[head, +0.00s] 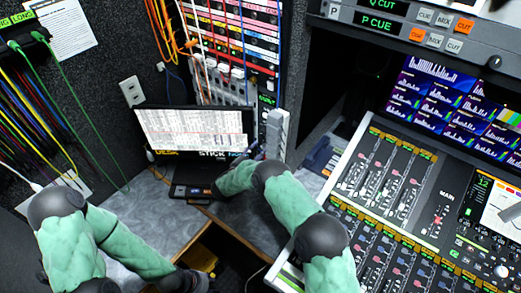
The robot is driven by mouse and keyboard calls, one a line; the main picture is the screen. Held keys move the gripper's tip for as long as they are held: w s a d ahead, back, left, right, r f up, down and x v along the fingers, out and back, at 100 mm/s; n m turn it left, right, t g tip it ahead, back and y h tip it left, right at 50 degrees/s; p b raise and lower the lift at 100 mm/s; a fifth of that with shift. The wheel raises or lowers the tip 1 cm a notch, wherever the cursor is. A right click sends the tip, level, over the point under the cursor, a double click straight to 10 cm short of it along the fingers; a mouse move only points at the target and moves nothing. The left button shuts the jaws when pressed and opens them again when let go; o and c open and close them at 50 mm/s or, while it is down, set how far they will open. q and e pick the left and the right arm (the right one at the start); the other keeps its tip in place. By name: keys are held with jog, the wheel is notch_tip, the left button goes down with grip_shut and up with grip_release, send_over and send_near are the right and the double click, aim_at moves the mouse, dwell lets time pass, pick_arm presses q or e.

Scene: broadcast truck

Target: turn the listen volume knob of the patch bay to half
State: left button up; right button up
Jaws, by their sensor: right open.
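The patch bay (255,38) stands upright at the back centre, with rows of coloured strips and orange, blue and white cords plugged in. A small lit green display (268,85) shows at its lower right side. I cannot make out the listen volume knob or its setting. My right gripper (258,151) is small and dark, beyond my green forearm, beside the monitor's right edge and below the patch bay. It is open and appears empty; its fingers are partly hidden. My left gripper (197,281) is low at the bottom edge, dark and partly cut off, so its jaws are unclear.
A monitor (195,128) stands on the grey desk (150,205) in front of the patch bay. A tall grey block (276,133) stands right of it. A mixing console (400,190) fills the right side. Several cables (45,120) hang on the left wall.

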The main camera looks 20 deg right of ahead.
jog(key=v, duration=1)
jog(key=shift+a, duration=0.25)
jog(key=shift+s, duration=0.15)
